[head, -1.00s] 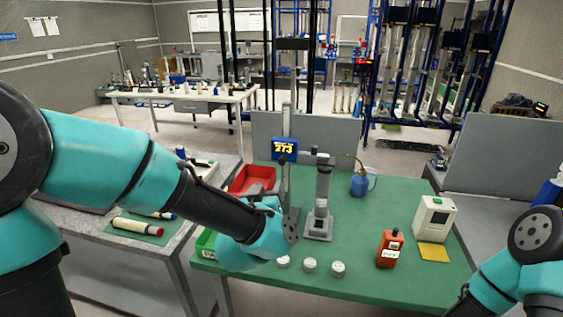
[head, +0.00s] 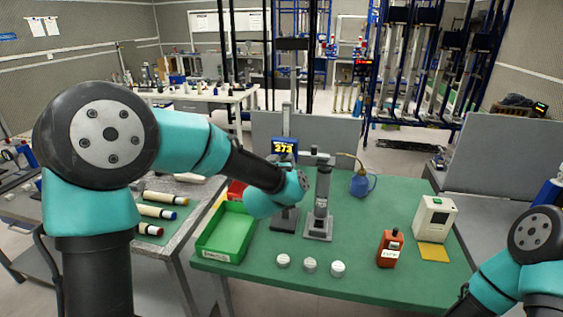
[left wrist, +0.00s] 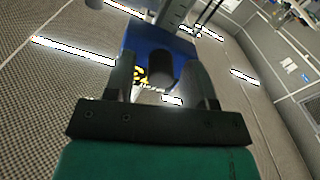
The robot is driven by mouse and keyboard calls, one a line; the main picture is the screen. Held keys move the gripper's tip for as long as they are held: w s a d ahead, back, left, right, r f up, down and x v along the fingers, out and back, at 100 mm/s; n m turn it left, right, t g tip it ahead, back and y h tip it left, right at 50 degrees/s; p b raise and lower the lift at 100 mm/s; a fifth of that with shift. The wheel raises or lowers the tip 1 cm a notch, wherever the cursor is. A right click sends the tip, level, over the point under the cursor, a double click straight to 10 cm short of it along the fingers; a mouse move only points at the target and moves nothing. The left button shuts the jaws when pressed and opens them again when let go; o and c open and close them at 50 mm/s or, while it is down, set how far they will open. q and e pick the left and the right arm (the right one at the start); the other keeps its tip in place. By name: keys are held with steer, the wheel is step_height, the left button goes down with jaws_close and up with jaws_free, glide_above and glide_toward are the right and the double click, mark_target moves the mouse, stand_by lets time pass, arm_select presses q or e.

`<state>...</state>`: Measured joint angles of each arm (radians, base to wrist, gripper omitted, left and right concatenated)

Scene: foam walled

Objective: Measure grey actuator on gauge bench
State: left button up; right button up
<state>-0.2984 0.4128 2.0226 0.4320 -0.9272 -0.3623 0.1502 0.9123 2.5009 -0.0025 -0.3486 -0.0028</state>
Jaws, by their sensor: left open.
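A grey upright cylinder (head: 321,200), which looks like the actuator, stands on a square grey base on the green bench (head: 350,277). Left of it is the gauge, with a blue display (head: 284,147) showing yellow digits, a post, and a dark foot (head: 284,221). My left gripper (head: 304,181) is at the gauge, just left of the cylinder's upper part; its fingertips are hidden in the head view. In the left wrist view its two fingers (left wrist: 164,80) are apart, with a dark round-ended part (left wrist: 160,68) between them and the blue display (left wrist: 178,45) beyond. I cannot tell whether they touch it.
A green tray (head: 212,249) and a partly hidden red tray (head: 237,189) lie at left. Three white caps (head: 310,265) line the front. A blue oil can (head: 362,184), orange bottle (head: 390,248) and white device (head: 435,218) stand right. Colour-ended cylinders (head: 158,211) lie on the side bench.

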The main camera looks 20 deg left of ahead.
arm_select(q)
steer(key=c, duration=0.8)
steer(key=shift+f, duration=0.15)
steer(key=o, duration=0.8)
steer(key=s, duration=1.7)
steer(key=shift+s+d, duration=0.15)
steer(key=shift+d, duration=0.2)
